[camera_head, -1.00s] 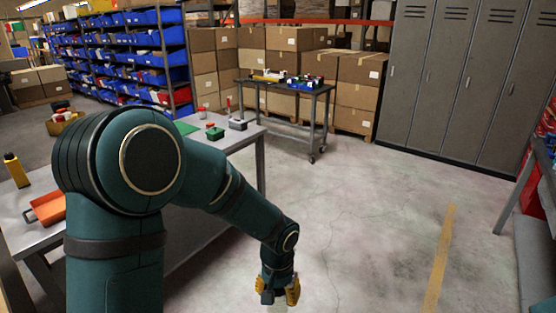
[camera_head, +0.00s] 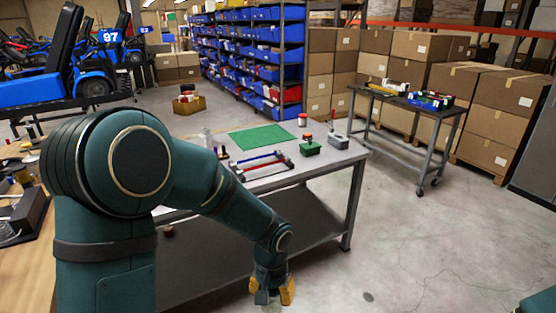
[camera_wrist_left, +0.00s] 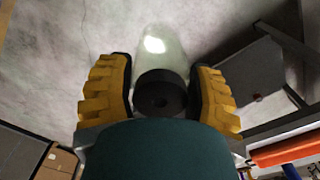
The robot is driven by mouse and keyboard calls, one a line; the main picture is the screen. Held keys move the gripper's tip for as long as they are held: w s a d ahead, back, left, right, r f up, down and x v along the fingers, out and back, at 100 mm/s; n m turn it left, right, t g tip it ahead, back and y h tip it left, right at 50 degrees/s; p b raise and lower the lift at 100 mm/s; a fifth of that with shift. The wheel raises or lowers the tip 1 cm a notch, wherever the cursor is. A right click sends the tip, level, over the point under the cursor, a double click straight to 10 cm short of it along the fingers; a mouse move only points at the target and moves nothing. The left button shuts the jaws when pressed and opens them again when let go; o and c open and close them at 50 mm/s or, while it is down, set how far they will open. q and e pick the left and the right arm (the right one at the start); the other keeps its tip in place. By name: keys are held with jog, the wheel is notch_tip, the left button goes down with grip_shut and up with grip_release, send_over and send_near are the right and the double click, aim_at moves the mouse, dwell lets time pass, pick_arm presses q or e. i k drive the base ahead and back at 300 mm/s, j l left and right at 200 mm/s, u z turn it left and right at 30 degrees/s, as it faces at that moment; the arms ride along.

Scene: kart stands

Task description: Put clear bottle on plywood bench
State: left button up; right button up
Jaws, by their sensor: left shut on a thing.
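My left gripper (camera_head: 273,292) hangs low at the bottom of the head view, in front of the metal table. In the left wrist view its two yellow ribbed fingers are shut on the clear bottle (camera_wrist_left: 162,48), whose dark round cap (camera_wrist_left: 161,93) faces the camera. The bottle is over the concrete floor; in the head view I cannot make it out. A wood-coloured bench top (camera_head: 12,150), which looks like the plywood bench, shows at the left edge, partly behind my left arm. My right gripper is not in view.
The metal table (camera_head: 335,160) carries a green mat (camera_head: 262,138), red and blue-handled tools and small boxes. Its corner and legs are close to my left arm. Blue karts (camera_head: 75,85) stand far left. Dark items crowd the wooden top. Floor at right is open.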

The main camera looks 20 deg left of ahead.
aim_at(22, 287)
jog(key=i+u, duration=0.35)
jog(key=i+j+u, duration=0.1)
jog(key=u, duration=0.3)
jog(key=i+l+u, duration=0.1)
jog(key=i+u, duration=0.25)
jog(key=i+j+u, duration=0.15)
jog(key=u, duration=0.2)
jog(key=i+u, duration=0.3)
jog(key=i+j+u, duration=0.1)
jog(key=u, duration=0.25)
jog(key=i+j+u, duration=0.1)
jog(key=i, duration=0.45)
